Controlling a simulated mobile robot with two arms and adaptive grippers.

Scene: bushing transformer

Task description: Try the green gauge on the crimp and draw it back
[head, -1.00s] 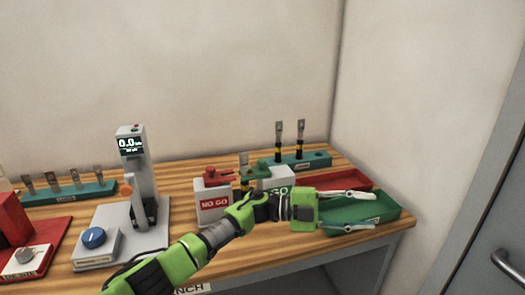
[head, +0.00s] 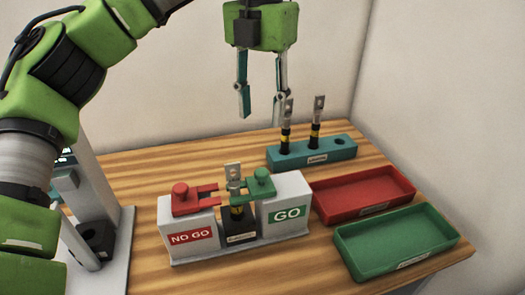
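The green gauge (head: 262,184) rests on top of the grey GO block (head: 289,208). Its short jaws point left, to the upright metal lug (head: 233,174) in the middle holder (head: 240,232). The jaws overlap the lug in the picture; I cannot tell whether they are around it or just beside it. The lug's lower part has a black and yellow band, which carries the crimp area. My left gripper (head: 262,106) points down, open and empty, above and behind the green gauge, apart from it. My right gripper is not in view.
The red gauge (head: 189,198) sits on the NO GO block (head: 188,234). A teal rack (head: 338,150) holds two lugs behind. A red tray (head: 365,191) and a green tray (head: 397,241), both empty, lie right. A grey tester (head: 118,222) stands left, partly behind my arm.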

